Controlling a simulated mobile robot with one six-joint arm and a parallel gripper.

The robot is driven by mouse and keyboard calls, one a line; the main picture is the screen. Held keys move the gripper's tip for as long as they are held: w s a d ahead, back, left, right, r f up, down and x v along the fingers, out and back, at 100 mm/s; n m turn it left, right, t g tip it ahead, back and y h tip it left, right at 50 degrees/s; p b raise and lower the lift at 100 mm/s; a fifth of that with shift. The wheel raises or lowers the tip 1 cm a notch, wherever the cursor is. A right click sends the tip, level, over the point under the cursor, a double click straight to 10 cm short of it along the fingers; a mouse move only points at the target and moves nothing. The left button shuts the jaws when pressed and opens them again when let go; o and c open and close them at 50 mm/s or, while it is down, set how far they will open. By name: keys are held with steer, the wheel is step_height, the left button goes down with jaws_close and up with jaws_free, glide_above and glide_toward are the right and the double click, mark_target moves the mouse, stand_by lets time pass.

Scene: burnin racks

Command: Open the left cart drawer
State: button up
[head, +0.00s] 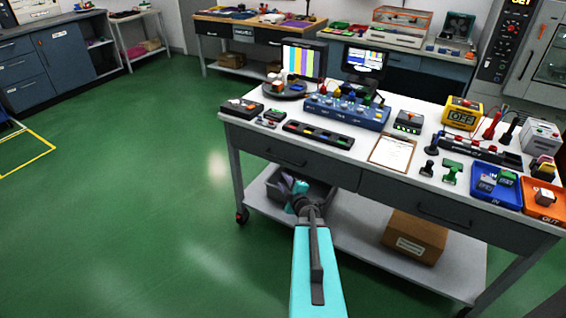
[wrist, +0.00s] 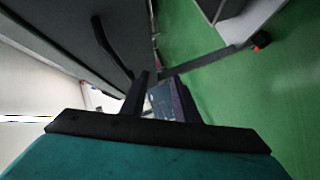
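The cart's left drawer (head: 262,147) has a dark grey front with a black bar handle (head: 286,158). It looks closed, its front about level with the right drawer (head: 420,208). In the wrist view, a grey drawer front with a dark handle (wrist: 110,48) fills the upper left. My gripper (wrist: 161,95) is open there, fingers apart with nothing seen between them; the handle lies up and left of the fingers, outside them. In the head view, my arm reaches toward the cart, its end below the left drawer's handle; the fingertips are hard to make out.
The white cart top (head: 345,150) carries several instruments, a clipboard (head: 392,152) and coloured trays. The lower shelf (head: 350,235) holds a grey bin (head: 262,184) and a cardboard box (head: 414,238). Green floor (head: 130,200) is clear left of the cart.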

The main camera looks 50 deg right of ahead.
mark_target(285, 161)
steer(key=s+d+r+n+t+y+b, duration=0.1)
steer(key=s+d+r+n+t+y, duration=0.1)
steer(key=s+r+n, duration=0.4)
steer(key=shift+s+d+n+t+y+b, duration=0.35)
steer(key=shift+s+d+y, duration=0.2)
steer(key=shift+d+y, duration=0.4)
steer(key=shift+a, duration=0.1)
steer(key=shift+w+d+f+p, duration=0.2)
steer(key=shift+w+d+p, duration=0.15)
steer(key=shift+w, duration=1.95)
steer(key=shift+w+d+f+p, duration=0.2)
steer(key=shift+w+d+p, duration=0.15)
steer(key=shift+w, duration=1.9)
steer(key=shift+w+d+f+p, duration=0.25)
steer(key=shift+w+p, duration=0.1)
steer(key=shift+w, duration=1.95)
jaws_close()
steer(key=shift+r, duration=0.1)
